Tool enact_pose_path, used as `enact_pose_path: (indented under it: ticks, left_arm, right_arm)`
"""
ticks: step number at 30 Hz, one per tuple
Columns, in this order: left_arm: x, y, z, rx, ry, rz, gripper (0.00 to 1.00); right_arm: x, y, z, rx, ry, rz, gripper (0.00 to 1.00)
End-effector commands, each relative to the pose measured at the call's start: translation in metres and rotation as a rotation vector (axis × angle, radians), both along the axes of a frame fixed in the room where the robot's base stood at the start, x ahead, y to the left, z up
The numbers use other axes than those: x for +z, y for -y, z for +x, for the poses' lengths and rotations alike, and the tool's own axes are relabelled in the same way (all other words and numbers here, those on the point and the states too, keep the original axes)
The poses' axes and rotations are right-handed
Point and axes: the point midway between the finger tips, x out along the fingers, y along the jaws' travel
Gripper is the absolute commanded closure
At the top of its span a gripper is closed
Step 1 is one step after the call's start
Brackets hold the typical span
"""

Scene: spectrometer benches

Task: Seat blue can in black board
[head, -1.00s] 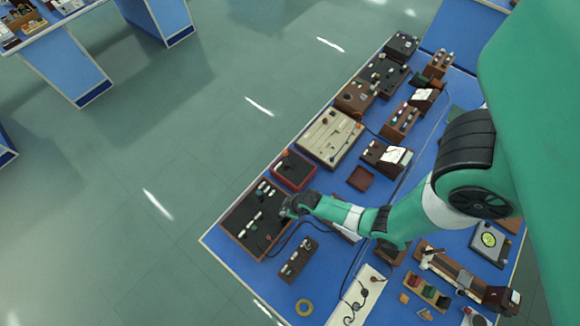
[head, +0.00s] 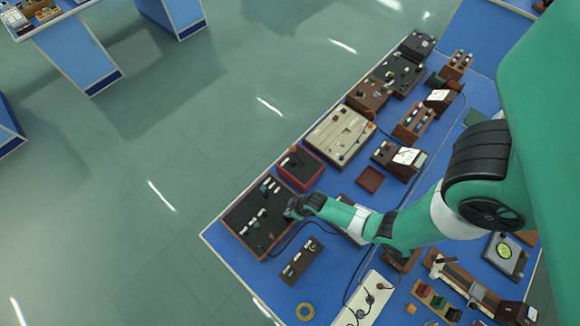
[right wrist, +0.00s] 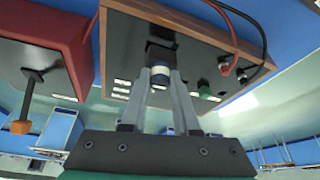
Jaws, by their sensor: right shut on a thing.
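The black board (head: 246,215), a dark panel in a brown wooden frame, lies near the left corner of the blue bench. My right gripper (head: 291,208) is at its right edge in the head view. In the right wrist view the gripper (right wrist: 161,72) is shut on a small can (right wrist: 160,77) with a pale and a blue band. The brown board frame (right wrist: 184,18) shows behind the can. A dark block is just beyond the can; I cannot tell whether they touch. The can is hidden in the head view. My left gripper is not in view.
The red-rimmed box (head: 300,168) stands beside the board. Red and black cables (right wrist: 262,50) plug into the board near several white and green pieces.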

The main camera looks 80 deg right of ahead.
Motion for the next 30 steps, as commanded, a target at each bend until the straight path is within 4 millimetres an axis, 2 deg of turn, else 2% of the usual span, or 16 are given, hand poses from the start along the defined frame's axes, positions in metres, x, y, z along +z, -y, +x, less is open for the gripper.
enact_pose_path:
  ticks: [1, 9, 20, 21, 26, 30]
  left_arm:
    - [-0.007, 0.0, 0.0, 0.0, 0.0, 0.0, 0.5]
    - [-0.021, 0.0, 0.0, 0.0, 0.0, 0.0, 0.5]
    - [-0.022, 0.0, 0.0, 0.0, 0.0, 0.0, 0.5]
    - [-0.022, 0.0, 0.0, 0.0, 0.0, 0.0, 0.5]
    - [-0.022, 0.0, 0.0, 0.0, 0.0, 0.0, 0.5]
    - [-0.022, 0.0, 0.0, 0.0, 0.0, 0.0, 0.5]
  right_arm:
    - [-0.007, 0.0, 0.0, 0.0, 0.0, 0.0, 1.0]
    - [-0.022, 0.0, 0.0, 0.0, 0.0, 0.0, 1.0]
    - [-0.024, 0.0, 0.0, 0.0, 0.0, 0.0, 1.0]
    - [-0.024, 0.0, 0.0, 0.0, 0.0, 0.0, 0.68]
    - [-0.024, 0.0, 0.0, 0.0, 0.0, 0.0, 0.39]
    - [-0.024, 0.0, 0.0, 0.0, 0.0, 0.0, 0.36]
